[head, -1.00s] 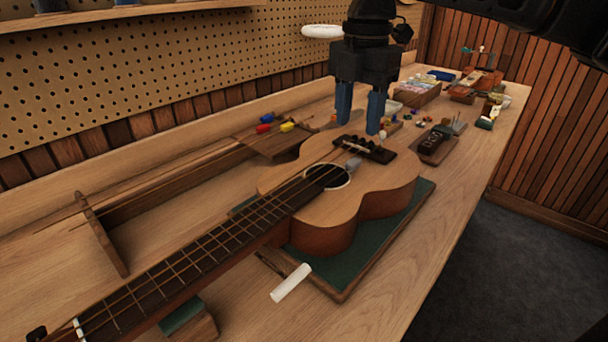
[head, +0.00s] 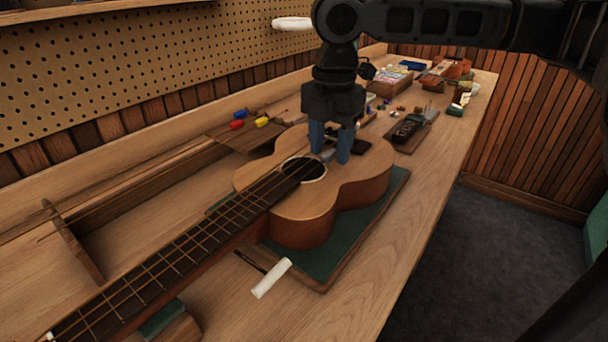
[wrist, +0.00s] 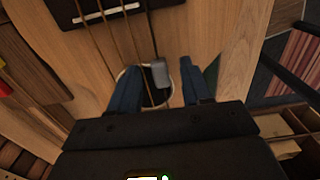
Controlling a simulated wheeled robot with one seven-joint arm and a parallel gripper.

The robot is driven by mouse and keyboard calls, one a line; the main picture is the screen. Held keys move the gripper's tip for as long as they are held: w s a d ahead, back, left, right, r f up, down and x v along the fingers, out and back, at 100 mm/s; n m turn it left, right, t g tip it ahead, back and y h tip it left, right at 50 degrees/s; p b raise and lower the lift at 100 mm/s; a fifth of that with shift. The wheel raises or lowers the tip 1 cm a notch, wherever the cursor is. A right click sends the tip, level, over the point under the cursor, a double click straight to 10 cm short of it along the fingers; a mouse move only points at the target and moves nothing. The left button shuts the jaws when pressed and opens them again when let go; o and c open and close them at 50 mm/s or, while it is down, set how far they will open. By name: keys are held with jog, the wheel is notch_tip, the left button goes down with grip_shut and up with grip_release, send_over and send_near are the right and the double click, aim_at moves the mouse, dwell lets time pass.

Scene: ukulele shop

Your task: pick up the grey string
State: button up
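A small grey block (wrist: 160,73), seemingly the end tag of the grey string, is at the sound hole of the ukulele (head: 352,182) in the wrist view. It is partly visible in the head view (head: 327,155). A thin strand runs up from it in the wrist view, beside the ukulele's strings. My gripper (head: 329,157) points down over the ukulele's body between sound hole and bridge. Its two blue fingers are apart, with the grey block between them in the wrist view and a gap on each side. I cannot tell the height left between fingertips and block.
The ukulele lies on a green-topped board (head: 378,205). Red, yellow and blue tags (head: 261,122) lie on a wooden rack at the back. A white cylinder (head: 271,278) lies at the front. A dark device (head: 407,129) and small parts lie to the right.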

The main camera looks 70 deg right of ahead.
grip_shut()
jog(key=shift+r, duration=0.15)
dwell(0.4)
jog(key=shift+r, duration=0.3)
jog(key=r, duration=0.3)
jog(key=shift+s+d+r, duration=0.4)
jog(key=s+d+r+p, duration=0.4)
jog(key=s+d+r, duration=0.3)
jog(key=r, duration=0.4)
jog(key=shift+s+r, duration=0.15)
jog(key=shift+s, duration=0.25)
